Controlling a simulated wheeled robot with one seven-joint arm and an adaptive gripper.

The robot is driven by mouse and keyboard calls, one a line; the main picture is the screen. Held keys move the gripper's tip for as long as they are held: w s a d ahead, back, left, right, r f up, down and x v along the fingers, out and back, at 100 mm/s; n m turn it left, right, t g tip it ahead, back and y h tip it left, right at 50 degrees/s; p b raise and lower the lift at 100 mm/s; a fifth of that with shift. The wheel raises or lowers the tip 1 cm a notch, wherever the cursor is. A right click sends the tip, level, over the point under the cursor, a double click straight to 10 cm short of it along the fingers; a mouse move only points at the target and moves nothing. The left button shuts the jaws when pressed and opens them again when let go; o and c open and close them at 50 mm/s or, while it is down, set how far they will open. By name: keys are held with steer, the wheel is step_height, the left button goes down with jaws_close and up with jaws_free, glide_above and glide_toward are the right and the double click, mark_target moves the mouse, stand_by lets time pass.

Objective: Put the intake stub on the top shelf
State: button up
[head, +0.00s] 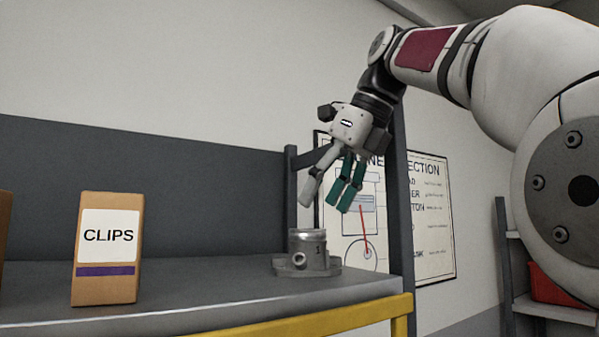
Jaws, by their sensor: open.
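The intake stub (310,253) is a grey metal cylinder with a flanged base and a small side port. It stands upright on the grey top shelf (190,305), near the shelf's right end. My gripper (325,203) is above it, tilted, with its fingers pointing down. The fingers are apart and hold nothing. A gap shows between the fingertips and the stub's top rim.
A brown box labelled CLIPS (106,250) stands on the shelf at the left, and the edge of another box shows at the far left. A dark shelf post (401,200) rises right of the stub. A yellow beam (330,318) runs along the shelf's front. A poster (432,220) hangs behind.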

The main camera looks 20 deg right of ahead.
steer(key=shift+p+v, duration=0.45)
steer(key=shift+v, duration=1.95)
